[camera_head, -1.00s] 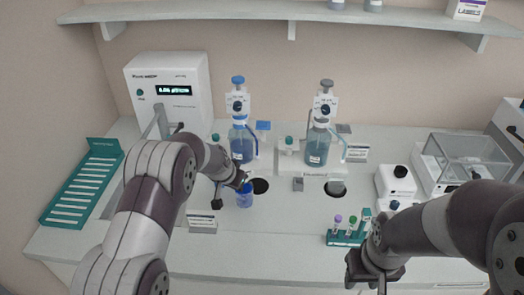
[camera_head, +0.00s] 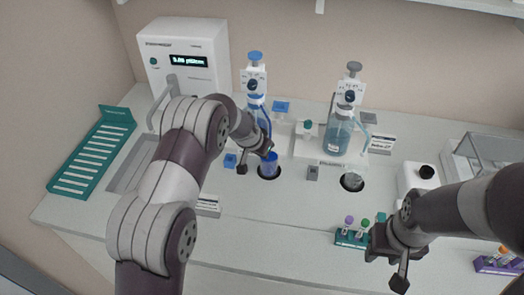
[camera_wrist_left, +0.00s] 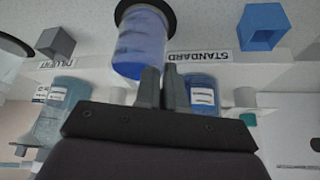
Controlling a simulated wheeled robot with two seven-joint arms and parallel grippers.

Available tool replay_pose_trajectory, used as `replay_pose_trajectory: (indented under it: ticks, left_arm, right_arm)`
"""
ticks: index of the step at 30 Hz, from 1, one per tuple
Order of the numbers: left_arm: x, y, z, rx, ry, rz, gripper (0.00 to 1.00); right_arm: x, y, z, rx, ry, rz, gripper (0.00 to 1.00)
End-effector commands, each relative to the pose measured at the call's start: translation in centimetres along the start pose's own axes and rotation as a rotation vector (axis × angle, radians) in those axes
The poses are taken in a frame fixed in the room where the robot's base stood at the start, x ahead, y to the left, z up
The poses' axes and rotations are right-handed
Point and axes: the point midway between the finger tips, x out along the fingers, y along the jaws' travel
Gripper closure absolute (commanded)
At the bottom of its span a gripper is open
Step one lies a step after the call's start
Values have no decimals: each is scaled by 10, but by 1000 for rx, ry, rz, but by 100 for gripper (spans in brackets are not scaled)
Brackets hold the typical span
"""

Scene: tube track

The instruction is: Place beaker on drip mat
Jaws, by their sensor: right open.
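The beaker (camera_head: 269,160) with blue liquid is at the left black round drip mat (camera_head: 269,177), below the blue-topped dispenser. In the left wrist view, upside down, the beaker (camera_wrist_left: 140,45) appears upright with its base within the dark mat (camera_wrist_left: 170,13). I cannot tell whether the base touches the mat. My left gripper (camera_head: 264,152) is at the beaker's rim; its fingers (camera_wrist_left: 162,72) are close together and appear to pinch the wall. My right gripper (camera_head: 388,268) is open and empty near the front of the bench, by the tube rack.
A second dark mat (camera_head: 352,185) with a clear vessel lies under the grey-topped dispenser (camera_head: 338,135). A blue block (camera_head: 230,160) and a grey block (camera_head: 312,173) stand beside the mats. A teal tube rack (camera_head: 352,238) is near my right gripper. The front middle bench is clear.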

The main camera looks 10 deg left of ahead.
Motion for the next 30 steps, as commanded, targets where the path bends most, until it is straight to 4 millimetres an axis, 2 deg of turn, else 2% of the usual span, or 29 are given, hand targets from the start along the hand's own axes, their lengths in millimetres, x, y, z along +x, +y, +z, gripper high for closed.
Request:
replay_pose_trajectory:
  ticks: [1, 3, 11, 14, 15, 17, 27, 30]
  left_arm:
    - [0, 0, 0, 0, 0, 0, 81]
    - [0, 0, 0, 0, 0, 0, 65]
    - [-1, 0, 0, 0, 0, 0, 65]
    - [-6, 0, -3, 0, 0, 0, 65]
    - [-9, 0, -2, 0, 2, 0, 65]
    - [-18, 0, -2, 0, 3, -1, 65]
    - [-92, -1, -1, 0, 3, -1, 65]
    - [-109, 0, -2, 0, 2, 0, 65]
  right_arm:
    - [1, 0, 0, 0, 0, 0, 57]
    - [0, 0, 0, 0, 0, 0, 57]
    - [-1, 0, 0, 0, 0, 0, 57]
    - [-6, 0, -1, 0, 0, 0, 57]
    - [-2, 0, 0, 0, 0, 0, 57]
    - [1, 0, 0, 0, 0, 0, 57]
    - [13, 0, 2, 0, 0, 0, 57]
    - [15, 0, 2, 0, 0, 0, 57]
